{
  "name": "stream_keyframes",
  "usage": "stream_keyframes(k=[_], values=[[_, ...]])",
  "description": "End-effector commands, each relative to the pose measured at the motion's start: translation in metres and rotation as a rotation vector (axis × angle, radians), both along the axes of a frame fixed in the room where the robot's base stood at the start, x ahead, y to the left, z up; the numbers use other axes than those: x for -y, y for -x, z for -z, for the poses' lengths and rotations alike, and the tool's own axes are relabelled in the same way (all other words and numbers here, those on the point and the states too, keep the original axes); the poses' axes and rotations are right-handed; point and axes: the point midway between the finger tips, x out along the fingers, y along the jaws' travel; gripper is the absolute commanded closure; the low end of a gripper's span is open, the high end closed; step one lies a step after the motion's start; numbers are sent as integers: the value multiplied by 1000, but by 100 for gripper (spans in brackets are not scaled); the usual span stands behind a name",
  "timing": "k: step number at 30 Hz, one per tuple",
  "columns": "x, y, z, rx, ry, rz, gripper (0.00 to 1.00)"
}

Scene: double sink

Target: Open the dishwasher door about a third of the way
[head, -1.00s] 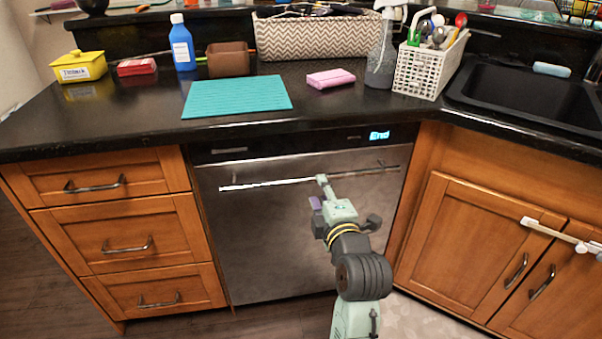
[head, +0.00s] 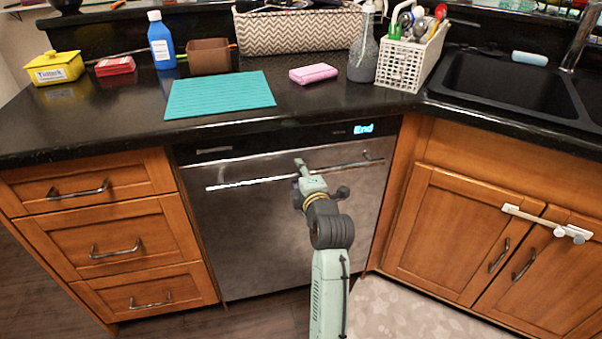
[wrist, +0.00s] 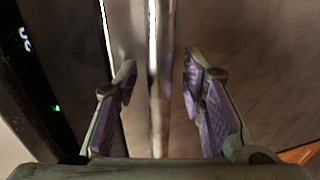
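The dishwasher (head: 270,235) has a brushed steel front and a black control strip reading "End". Its door is closed and flush with the cabinets. A long bar handle (head: 240,184) runs across its top. My gripper (head: 299,170) is at the handle, a little right of its middle. In the wrist view, my gripper (wrist: 160,85) is open, with purple-padded fingers apart. The handle bar (wrist: 160,60) runs between the fingers, with a gap on each side. The head view hides the exact fingertip contact behind my arm.
Wooden drawers (head: 110,205) stand left of the dishwasher, and a sink cabinet (head: 460,235) with a white latch (head: 545,222) stands right. The counter above holds a teal mat (head: 220,95), a pink sponge (head: 313,73) and a utensil basket (head: 405,65). Floor in front is partly visible.

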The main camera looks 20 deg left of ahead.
Motion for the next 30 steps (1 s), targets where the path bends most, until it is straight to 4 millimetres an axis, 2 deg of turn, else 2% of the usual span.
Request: stream_keyframes(k=[7, 24, 30], values=[[-1, -1, 0, 0, 0, 0, 63], [0, 0, 0, 0, 0, 0, 100], [0, 0, 0, 0, 0, 0, 100]])
